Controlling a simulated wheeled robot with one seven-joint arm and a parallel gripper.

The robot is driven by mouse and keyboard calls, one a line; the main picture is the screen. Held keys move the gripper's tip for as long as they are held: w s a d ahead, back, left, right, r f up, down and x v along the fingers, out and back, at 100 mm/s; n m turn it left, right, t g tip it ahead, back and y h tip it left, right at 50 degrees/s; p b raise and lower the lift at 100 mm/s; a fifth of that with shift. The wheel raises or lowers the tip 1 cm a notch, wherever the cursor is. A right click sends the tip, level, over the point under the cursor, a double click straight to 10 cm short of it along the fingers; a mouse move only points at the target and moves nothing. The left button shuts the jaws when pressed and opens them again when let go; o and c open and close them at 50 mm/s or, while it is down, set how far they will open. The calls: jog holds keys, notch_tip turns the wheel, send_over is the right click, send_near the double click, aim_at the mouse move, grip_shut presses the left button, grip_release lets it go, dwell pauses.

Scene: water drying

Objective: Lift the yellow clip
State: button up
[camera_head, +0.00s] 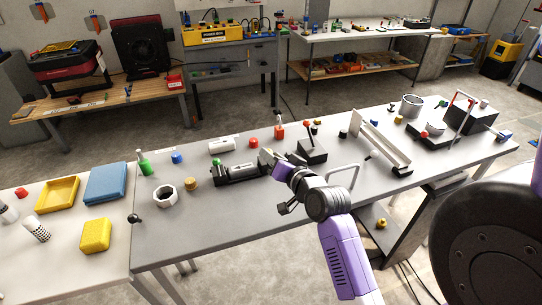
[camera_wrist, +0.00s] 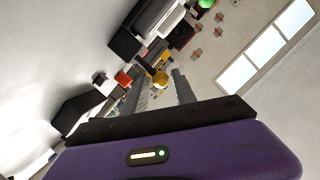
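A small yellow piece, which looks like the yellow clip (camera_head: 266,153), shows at the far end of my gripper (camera_head: 271,157), over the back of the grey workbench. It is too small for me to make out its shape. In the wrist view the yellow clip (camera_wrist: 160,80) appears in line with the gap between the two grey fingers of my gripper (camera_wrist: 160,84). The fingers are apart, with space visible on both sides of it. I cannot tell whether it lies between the tips or just beyond them.
A black device with a silver cylinder (camera_head: 241,172) lies left of my gripper. A black box with a lever (camera_head: 312,152) and a red-topped part (camera_head: 279,131) stand close behind and right. A long metal channel (camera_head: 379,143) stands farther right.

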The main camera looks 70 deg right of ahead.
jog(key=v, duration=0.7)
jog(key=shift+b, duration=0.35)
jog(key=s+a+n+t+y, duration=0.35)
jog(key=a+n, duration=0.65)
jog(key=a, duration=1.1)
jog(key=s+a+f+n+y, duration=0.2)
jog(key=s+a+n+y, duration=0.3)
jog(key=s+a, duration=0.4)
jog(key=a+y, duration=0.1)
jog(key=a, duration=0.2)
jog(key=shift+f, duration=0.25)
